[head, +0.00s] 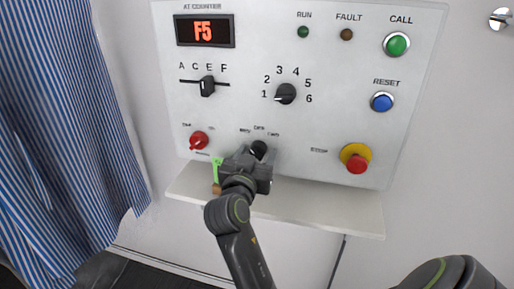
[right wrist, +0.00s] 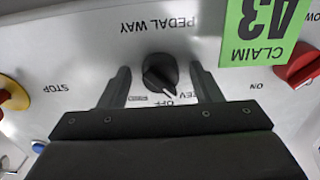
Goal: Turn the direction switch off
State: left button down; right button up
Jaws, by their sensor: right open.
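The direction switch is a black round knob (head: 259,149) low on the grey control panel (head: 330,130), under the labels REV, OFF and FWD. In the right wrist view, which is upside down, the knob (right wrist: 160,72) has a pointer slanting toward the lower right, between OFF and REV; I cannot tell exactly which it marks. My right gripper (head: 252,160) is at the panel with its jaws open. In the right wrist view the fingers (right wrist: 160,85) stand on either side of the knob, with gaps between. My left gripper is not in view.
A red switch (head: 198,140) and a green claim tag (head: 216,170) are close left of the gripper. A red stop button (head: 357,162) is to the right. A six-position dial (head: 286,94) and a lever (head: 207,87) sit above. A shelf (head: 330,205) juts out below.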

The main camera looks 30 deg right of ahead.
jog(key=shift+s+a+r, duration=0.15)
jog(key=shift+a+r, duration=0.05)
jog(key=shift+c, duration=1.1)
jog(key=c, duration=0.8)
jog(key=shift+o, duration=0.2)
jog(key=m+b, duration=0.5)
jog(key=m, duration=0.1)
jog(key=shift+f+m+b, duration=0.1)
jog(key=shift+m+b, duration=0.2)
jog(key=shift+b, duration=0.05)
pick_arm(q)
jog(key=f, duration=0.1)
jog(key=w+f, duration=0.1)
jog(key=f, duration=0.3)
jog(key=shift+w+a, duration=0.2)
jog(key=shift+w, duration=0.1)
pick_arm(e)
jog(key=shift+m, duration=0.5)
pick_arm(q)
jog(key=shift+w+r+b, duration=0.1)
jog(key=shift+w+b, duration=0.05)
jog(key=shift+b, duration=0.15)
